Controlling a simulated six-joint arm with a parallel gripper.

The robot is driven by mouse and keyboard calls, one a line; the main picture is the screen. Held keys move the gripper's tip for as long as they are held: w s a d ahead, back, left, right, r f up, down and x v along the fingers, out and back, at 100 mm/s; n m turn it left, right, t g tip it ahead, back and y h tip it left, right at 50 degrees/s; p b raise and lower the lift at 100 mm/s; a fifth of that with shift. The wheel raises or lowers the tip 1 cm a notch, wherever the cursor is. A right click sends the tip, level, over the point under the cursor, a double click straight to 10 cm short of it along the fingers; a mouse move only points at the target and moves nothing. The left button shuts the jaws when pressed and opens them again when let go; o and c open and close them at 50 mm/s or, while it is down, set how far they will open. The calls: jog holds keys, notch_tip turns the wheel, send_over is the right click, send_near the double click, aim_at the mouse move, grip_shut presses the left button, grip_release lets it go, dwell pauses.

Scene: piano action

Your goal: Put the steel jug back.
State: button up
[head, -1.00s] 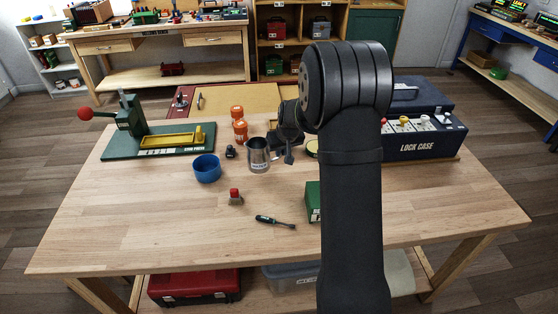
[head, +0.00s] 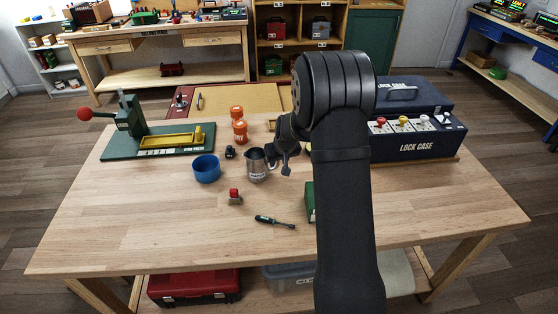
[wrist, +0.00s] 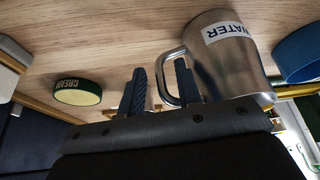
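The steel jug (head: 256,168) stands on the wooden table just right of a blue bowl, its handle toward my gripper. In the wrist view the steel jug (wrist: 230,62) shows a WATER label, with its handle at the left. My gripper (head: 286,172) is just right of the jug in the head view. In the wrist view my gripper (wrist: 160,82) is open, its two fingers apart. The handle's outer bar lies between them, and the right finger appears to sit within the handle loop. Contact with the handle cannot be told.
The blue bowl (head: 207,169) is close to the jug's left. A round CREAM container (wrist: 78,92) lies left of my fingers in the wrist view. Orange bottles (head: 239,130) stand behind, the lock case (head: 418,137) at right. A red-topped item (head: 235,196) and screwdriver (head: 275,221) lie in front.

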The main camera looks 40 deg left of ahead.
jog(key=v, duration=1.2)
dwell(0.4)
jog(key=x, duration=1.2)
jog(key=shift+r, duration=0.15)
